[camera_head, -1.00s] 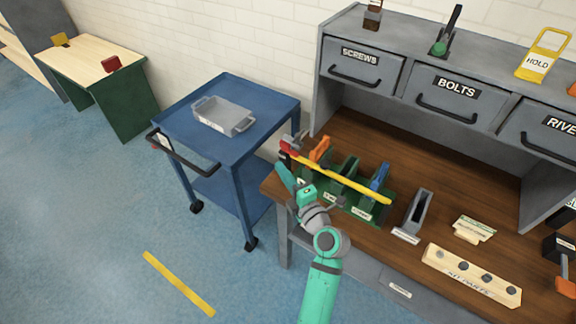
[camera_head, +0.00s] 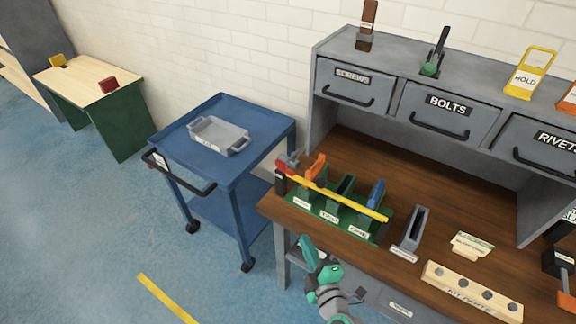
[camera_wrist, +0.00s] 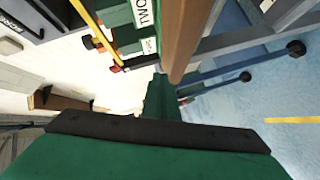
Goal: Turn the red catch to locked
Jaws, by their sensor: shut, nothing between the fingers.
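The red catch (camera_head: 282,168) sits at the left end of a yellow bar (camera_head: 335,197) on the workbench. The bar lies across the front of a green rack (camera_head: 355,225) with labelled slots. A dark post stands just under the catch. I cannot tell whether the catch is in its locked position. My gripper (camera_head: 307,243) is shut and empty, in front of the bench edge, below and apart from the catch. In the wrist view the yellow bar (camera_wrist: 86,18) shows at the top left, with small orange and red parts near it.
An orange-handled item (camera_head: 316,170) and a blue one (camera_head: 376,193) stand in the rack. A grey holder (camera_head: 415,230) and a wooden kit parts block (camera_head: 470,288) are to the right. A blue cart (camera_head: 232,165) stands left of the bench, with open floor beyond.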

